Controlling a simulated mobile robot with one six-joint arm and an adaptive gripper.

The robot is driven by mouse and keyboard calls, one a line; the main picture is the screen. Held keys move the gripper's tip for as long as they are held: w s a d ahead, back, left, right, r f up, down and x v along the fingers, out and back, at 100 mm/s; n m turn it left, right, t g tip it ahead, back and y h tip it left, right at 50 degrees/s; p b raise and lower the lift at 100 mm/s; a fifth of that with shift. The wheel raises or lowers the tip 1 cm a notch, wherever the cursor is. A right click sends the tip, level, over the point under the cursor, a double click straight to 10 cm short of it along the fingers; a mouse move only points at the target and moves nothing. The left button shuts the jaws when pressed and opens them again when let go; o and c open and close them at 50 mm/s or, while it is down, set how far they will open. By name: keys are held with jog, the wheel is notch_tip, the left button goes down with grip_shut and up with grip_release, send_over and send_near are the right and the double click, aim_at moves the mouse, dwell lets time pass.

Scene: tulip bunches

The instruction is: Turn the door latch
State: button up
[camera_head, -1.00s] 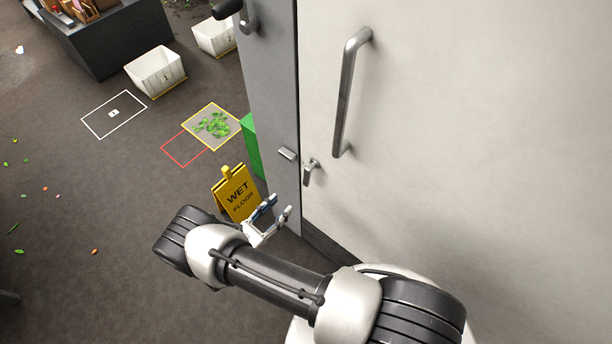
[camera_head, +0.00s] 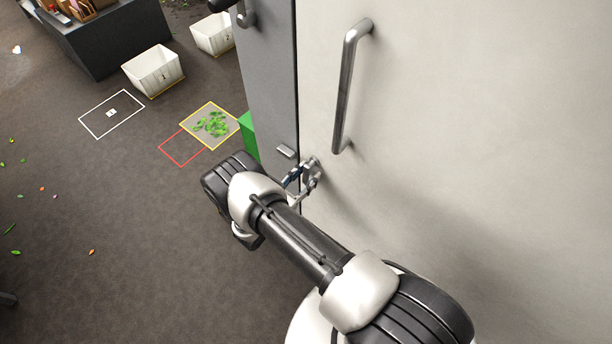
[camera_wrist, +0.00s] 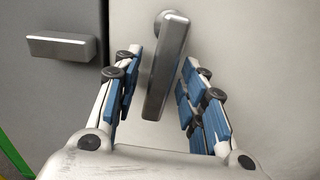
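The door latch (camera_wrist: 166,68) is a small grey metal lever on a round base on the pale door (camera_head: 480,130). In the wrist view it hangs nearly upright, slightly tilted, between my two blue-padded fingers. My gripper (camera_wrist: 158,95) is open around the latch, with a gap visible on each side of it. In the head view my gripper (camera_head: 304,176) is at the door's left edge and covers most of the latch (camera_head: 312,163).
A long vertical handle (camera_head: 347,90) is above the latch. A small metal block (camera_head: 286,152) sits on the grey frame (camera_head: 270,85) left of the latch. A green box (camera_head: 249,135) and white bins (camera_head: 153,70) stand further left.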

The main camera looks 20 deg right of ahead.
jog(key=shift+c, duration=0.5)
grip_shut()
